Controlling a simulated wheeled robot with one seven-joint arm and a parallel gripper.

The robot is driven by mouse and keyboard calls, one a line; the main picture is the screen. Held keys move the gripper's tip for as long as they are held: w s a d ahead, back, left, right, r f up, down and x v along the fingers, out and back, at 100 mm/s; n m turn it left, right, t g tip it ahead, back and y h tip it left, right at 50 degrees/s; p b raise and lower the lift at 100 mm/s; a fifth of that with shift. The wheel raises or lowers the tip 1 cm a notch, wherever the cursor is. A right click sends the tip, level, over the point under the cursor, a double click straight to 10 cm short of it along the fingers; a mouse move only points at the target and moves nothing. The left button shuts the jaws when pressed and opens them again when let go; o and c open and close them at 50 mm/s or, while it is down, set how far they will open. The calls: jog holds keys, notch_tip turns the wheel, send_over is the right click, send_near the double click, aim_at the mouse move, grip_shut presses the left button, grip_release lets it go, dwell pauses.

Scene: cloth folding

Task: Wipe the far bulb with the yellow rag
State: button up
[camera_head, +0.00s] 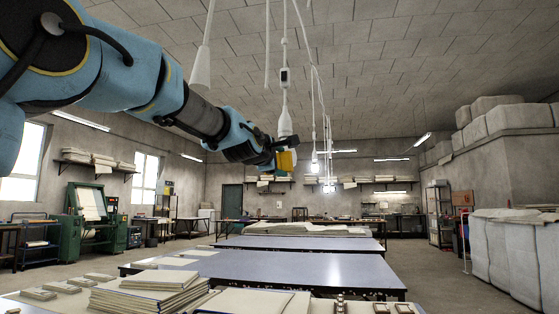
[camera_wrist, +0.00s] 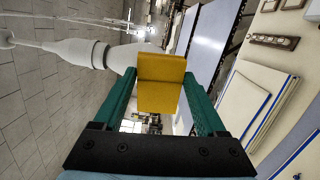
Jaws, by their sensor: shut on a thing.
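The yellow rag (camera_wrist: 160,84) is folded and held between the green fingers of my gripper (camera_wrist: 160,76), which is shut on it. In the head view the rag (camera_head: 287,160) shows at the end of my outstretched arm, by my gripper (camera_head: 280,156). A white hanging lamp (camera_head: 285,121) is just above the rag there. In the wrist view this white lamp (camera_wrist: 75,47) lies sideways at upper left, and its bulb end (camera_wrist: 122,57) reaches the rag's left edge. I cannot tell whether they touch. A nearer white lamp (camera_head: 200,70) hangs left of it.
More lit lamps (camera_head: 315,166) hang farther back on cords. Below are long blue-topped tables (camera_head: 280,268) with stacks of folded cloth (camera_head: 150,292). Hanging cords (camera_head: 267,50) run near my arm. Wrapped bales (camera_head: 505,250) stand at right.

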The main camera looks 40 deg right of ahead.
jog(key=shift+d+r, duration=0.1)
jog(key=shift+r, duration=0.05)
jog(key=shift+f+b, duration=0.2)
jog(key=shift+b, duration=0.15)
dwell(1.2)
jog(key=shift+b+v, duration=1.7)
jog(key=shift+v, duration=1.3)
jog(key=shift+b+v, duration=0.7)
jog(key=shift+v, duration=0.75)
